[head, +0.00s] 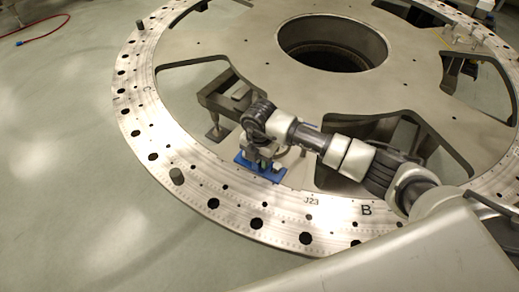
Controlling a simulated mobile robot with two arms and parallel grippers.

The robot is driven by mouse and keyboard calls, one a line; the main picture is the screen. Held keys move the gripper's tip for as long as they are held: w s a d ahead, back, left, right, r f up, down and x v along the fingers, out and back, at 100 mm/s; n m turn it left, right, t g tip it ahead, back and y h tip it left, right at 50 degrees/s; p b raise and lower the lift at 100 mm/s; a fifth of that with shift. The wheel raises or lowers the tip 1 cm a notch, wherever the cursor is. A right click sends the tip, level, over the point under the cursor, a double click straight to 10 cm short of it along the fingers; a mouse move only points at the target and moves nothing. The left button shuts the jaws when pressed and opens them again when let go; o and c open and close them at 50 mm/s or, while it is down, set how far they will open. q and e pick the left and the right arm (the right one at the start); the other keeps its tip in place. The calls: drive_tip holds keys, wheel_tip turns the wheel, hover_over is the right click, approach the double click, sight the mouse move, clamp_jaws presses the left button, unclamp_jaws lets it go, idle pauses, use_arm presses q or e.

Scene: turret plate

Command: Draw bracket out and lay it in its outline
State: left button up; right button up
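My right arm reaches in from the right across the large metal turret plate (190,150). Its gripper (262,156) points down at the plate's rim, directly over a flat blue piece (244,162). The gripper and wrist cover the middle of the blue piece, so I cannot tell whether the fingers touch or hold anything. No bracket can be made out for certain; it may be hidden behind the gripper. No outline can be made out either. My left gripper is out of view.
A grey metal support frame (215,102) shows through an opening just behind the gripper. A large round hole (333,45) is at the plate's centre. The floor at left is clear except for a red cable (45,34).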

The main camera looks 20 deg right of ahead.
clamp_jaws()
drive_tip(key=shift+s+a, duration=0.15)
drive_tip(key=shift+a, duration=0.05)
idle(0.3)
drive_tip(key=shift+s+a+r+p, duration=0.1)
drive_tip(key=shift+s+a+p, duration=0.15)
drive_tip(key=shift+a+p, duration=0.1)
drive_tip(key=shift+s+a, duration=0.1)
drive_tip(key=shift+s+a+p, duration=0.75)
drive_tip(key=shift+s+a, duration=0.45)
drive_tip(key=shift+a, duration=0.15)
drive_tip(key=shift+r, duration=0.15)
